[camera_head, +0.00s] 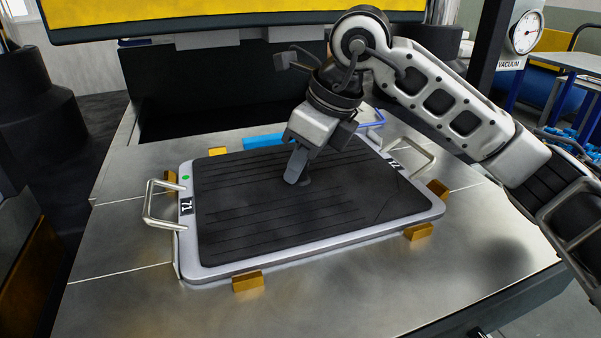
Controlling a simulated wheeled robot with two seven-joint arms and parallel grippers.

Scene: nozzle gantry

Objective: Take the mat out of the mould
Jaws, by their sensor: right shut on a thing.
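The black grooved mat (235,220) lies flat in the shallow grey mould (330,243), a tray-like frame with rounded corners. The mould has wire handles at its left (150,203) and right ends and number labels at both ends. My right gripper (298,178) points down onto the mat a little right of its middle. It is shut, with its fingertips at the mat's surface; the exact part between them is hidden by the fingers. A small dark round spot shows beside the fingertips. My left gripper is not in view.
The mould sits on a metal table (120,260) between several brass-coloured blocks (248,281). A blue object (263,141) lies behind the mould, partly hidden. A yellow-and-black beam (230,18) crosses above the back. A vacuum gauge (525,31) is at upper right. The table's front is clear.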

